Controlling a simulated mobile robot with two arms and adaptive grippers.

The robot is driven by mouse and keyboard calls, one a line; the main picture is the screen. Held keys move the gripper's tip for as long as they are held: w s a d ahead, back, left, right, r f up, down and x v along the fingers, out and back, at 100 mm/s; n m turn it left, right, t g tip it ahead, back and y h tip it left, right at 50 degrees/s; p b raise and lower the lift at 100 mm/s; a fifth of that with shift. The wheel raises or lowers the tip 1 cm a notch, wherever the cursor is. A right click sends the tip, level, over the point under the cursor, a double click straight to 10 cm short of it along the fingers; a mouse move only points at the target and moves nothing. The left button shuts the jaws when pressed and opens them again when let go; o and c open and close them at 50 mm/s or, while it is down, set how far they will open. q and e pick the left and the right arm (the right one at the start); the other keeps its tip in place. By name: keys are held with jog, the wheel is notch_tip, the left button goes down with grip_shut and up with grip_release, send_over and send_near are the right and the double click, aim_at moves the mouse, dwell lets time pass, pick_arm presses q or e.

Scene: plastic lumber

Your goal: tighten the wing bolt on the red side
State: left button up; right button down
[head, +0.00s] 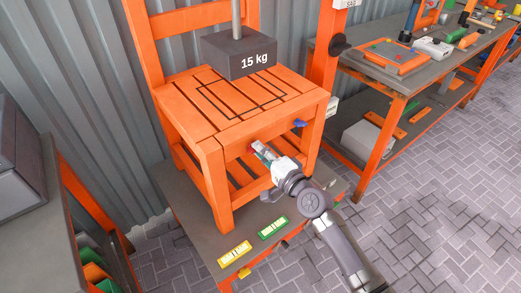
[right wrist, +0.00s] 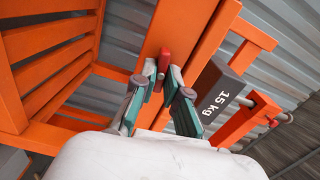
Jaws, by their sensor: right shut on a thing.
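An orange slatted chair (head: 215,125) stands on a grey platform. A red wing bolt sits on the front rail under its seat; its red handle shows in the right wrist view (right wrist: 164,60). A blue wing bolt (head: 300,124) is farther right on the same rail. My right gripper (head: 257,146) reaches the red side, and in the right wrist view its green-padded fingers (right wrist: 163,75) are shut on the red wing bolt from both sides. The fingers partly hide the bolt. My left gripper is not in view.
A dark 15 kg weight (head: 238,55) hangs on a rod at the seat. A yellow label (head: 235,253) and a green label (head: 272,228) lie on the platform (head: 190,205). A workbench (head: 400,75) with tools stands right; the paved floor at lower right is clear.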

jog(key=shift+f+m, duration=0.1)
jog(key=shift+m, duration=0.5)
jog(key=c, duration=1.2)
grip_release()
jog(key=shift+c, duration=0.2)
jog(key=v, duration=1.2)
